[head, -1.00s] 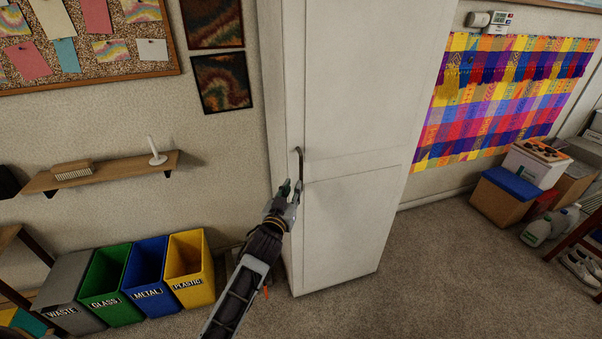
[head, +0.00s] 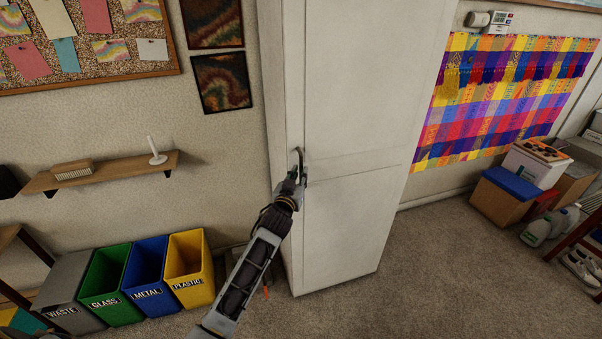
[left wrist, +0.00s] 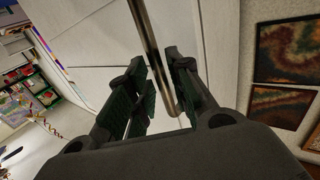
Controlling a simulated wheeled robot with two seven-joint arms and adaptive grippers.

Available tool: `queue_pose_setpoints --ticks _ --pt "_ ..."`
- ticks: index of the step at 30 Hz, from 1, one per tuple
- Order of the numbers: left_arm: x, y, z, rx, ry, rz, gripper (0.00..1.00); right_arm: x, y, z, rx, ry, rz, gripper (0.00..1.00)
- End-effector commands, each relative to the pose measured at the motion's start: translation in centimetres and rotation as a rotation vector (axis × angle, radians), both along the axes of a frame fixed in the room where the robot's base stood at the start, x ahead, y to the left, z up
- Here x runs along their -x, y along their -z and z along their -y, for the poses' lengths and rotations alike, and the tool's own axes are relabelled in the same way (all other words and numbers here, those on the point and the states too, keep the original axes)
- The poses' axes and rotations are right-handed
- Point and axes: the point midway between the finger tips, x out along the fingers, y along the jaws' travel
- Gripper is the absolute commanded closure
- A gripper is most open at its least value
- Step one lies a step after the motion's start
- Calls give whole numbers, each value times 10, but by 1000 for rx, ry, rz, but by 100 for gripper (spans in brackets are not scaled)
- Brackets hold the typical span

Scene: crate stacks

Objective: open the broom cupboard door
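The broom cupboard is tall and white, and its door (head: 350,215) is closed in the head view. A curved metal handle (head: 299,155) is on the left side of the door. My left gripper (head: 297,176) is at the lower part of the handle. In the left wrist view the handle (left wrist: 152,40) runs down between the two open fingers of the left gripper (left wrist: 165,90). A gap shows between the fingers. The fingers partly hide the handle's lower end in the head view. My right gripper is in neither view.
Grey, green, blue and yellow bins (head: 190,270) stand on the floor left of the cupboard. A wall shelf (head: 100,175) is above them. Boxes (head: 510,195) and bottles are at the far right. The carpet (head: 440,270) before the cupboard is clear.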

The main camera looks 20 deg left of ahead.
Motion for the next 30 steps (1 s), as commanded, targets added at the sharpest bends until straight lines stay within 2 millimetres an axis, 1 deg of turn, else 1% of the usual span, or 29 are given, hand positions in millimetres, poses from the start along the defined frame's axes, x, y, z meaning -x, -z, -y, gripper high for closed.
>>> queue_pose_setpoints --ticks 3,9,22,23,27,30 --pt "-10 0 0 -1 0 0 79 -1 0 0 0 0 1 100" --pt "-20 0 0 -1 1 0 79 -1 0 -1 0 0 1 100" --pt "-24 0 0 -1 0 0 79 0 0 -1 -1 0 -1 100" --pt "-24 0 0 -1 0 0 81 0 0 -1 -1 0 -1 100" --pt "-23 0 0 -1 0 -1 99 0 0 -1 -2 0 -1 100" --pt "-23 0 0 -1 0 -1 100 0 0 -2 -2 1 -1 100"
